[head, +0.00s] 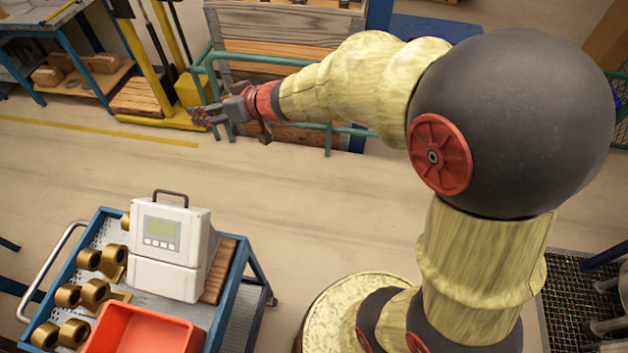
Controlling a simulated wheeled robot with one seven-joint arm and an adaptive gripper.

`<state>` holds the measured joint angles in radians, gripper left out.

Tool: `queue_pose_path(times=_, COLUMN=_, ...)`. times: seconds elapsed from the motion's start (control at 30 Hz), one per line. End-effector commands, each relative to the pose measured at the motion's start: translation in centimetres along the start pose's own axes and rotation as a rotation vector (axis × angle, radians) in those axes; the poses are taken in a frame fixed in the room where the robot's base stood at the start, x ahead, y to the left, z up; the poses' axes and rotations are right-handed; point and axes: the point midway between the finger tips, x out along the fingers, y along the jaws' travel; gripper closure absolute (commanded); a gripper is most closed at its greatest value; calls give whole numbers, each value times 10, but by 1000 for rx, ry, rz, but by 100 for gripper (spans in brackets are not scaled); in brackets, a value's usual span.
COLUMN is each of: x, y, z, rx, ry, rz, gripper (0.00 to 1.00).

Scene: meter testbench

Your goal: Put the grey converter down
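A pale grey-white box with a dark top handle, a small green display and a row of buttons, which looks like the converter (168,248), stands upright on the blue trolley (103,232) at the lower left. A wooden board (219,270) shows at its right side. My gripper (208,116) is at the upper left, raised and well apart from the converter, beyond it in the picture. It points left. No object shows in it. Its fingers are small and seen from the side, so their opening is unclear.
A red-orange bin (145,332) sits at the trolley's front, beside several brass fittings (95,293) on the left. Green rails (328,140) and a yellow post stand behind my gripper. The floor (300,205) between trolley and rails is clear.

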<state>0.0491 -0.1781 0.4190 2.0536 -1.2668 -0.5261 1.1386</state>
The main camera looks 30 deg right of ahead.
Motion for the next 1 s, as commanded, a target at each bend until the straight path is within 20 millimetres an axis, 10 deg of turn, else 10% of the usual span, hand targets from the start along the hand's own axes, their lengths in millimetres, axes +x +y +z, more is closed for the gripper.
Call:
queue_pose_path(times=0.2, x=-124, y=63, z=-31, rx=-18, ry=8, rz=462, gripper=33)
queue_pose_path(times=0.37, x=-214, y=60, z=19, rx=61, ry=-162, rz=623, gripper=33)
queue_pose_path(times=0.5, x=-269, y=21, z=80, rx=133, ry=-346, rz=600, gripper=33)
queue_pose_path(times=0.73, x=-307, y=-42, z=139, rx=174, ry=-520, rz=457, gripper=33)
queue_pose_path(times=1.0, x=-310, y=-51, z=147, rx=177, ry=-546, rz=430, gripper=33)
